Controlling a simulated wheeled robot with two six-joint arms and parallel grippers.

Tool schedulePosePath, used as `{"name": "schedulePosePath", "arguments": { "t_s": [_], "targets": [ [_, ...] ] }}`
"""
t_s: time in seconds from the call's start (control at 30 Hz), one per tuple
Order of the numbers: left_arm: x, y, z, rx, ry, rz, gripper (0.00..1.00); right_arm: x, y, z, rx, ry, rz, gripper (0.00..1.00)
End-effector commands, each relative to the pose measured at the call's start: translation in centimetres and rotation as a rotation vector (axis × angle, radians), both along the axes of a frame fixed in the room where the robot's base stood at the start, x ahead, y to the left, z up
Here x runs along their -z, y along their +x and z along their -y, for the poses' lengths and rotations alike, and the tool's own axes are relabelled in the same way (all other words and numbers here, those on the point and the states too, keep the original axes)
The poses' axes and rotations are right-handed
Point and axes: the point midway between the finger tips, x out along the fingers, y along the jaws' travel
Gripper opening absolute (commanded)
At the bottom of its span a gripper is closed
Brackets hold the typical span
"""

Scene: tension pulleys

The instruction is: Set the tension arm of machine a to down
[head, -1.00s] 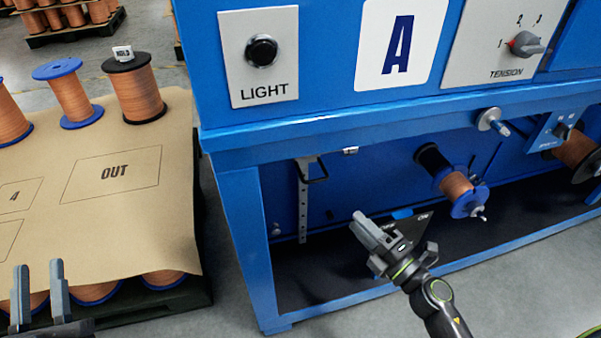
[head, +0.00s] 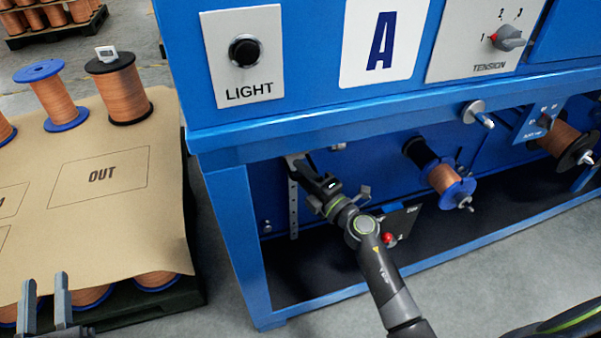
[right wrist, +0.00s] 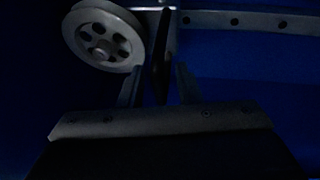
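Machine A is the blue machine with the "A" sign (head: 383,43). Its perforated metal strip (head: 293,208) hangs under the machine's ledge at the left; it also shows in the right wrist view (right wrist: 235,21). My right gripper (head: 303,168) is at the strip's top and hides most of the tension arm in the head view. In the right wrist view, a thin dark bar (right wrist: 163,60), likely the arm's handle, stands between the open fingers (right wrist: 158,88), with gaps beside it. A grey spoked pulley (right wrist: 103,36) is left of the bar. My left gripper (head: 46,300) is open and empty at lower left.
A light button (head: 243,52) and a tension dial (head: 508,38) sit on the upper panel. A copper spool (head: 443,180) and a dark plate with a red knob (head: 388,239) lie right of my right arm. A pallet with spools and cardboard (head: 100,235) stands at left.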

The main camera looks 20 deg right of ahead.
Motion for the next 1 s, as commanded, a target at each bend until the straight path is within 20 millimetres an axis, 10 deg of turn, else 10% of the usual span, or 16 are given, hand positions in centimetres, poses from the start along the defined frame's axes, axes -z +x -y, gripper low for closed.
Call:
{"name": "schedulePosePath", "arguments": {
  "t_s": [0.37, 0.63, 1.0],
  "targets": [
    [-0.61, -0.11, 0.07, 0.001, 0.009, 0.032, 0.3, -0.13, 0.66, -0.31, 0.0, 0.0, 0.0, 0.31],
    [-0.61, -0.12, 0.07, 0.001, 0.009, 0.032, 0.3, -0.17, 0.65, -0.3, 0.0, 0.0, 0.001, 0.0],
    [-0.65, -0.15, 0.08, 0.001, 0.01, 0.037, 0.3, -0.27, 0.66, -0.33, -0.001, 0.004, 0.004, 0.0]
  ]
}}
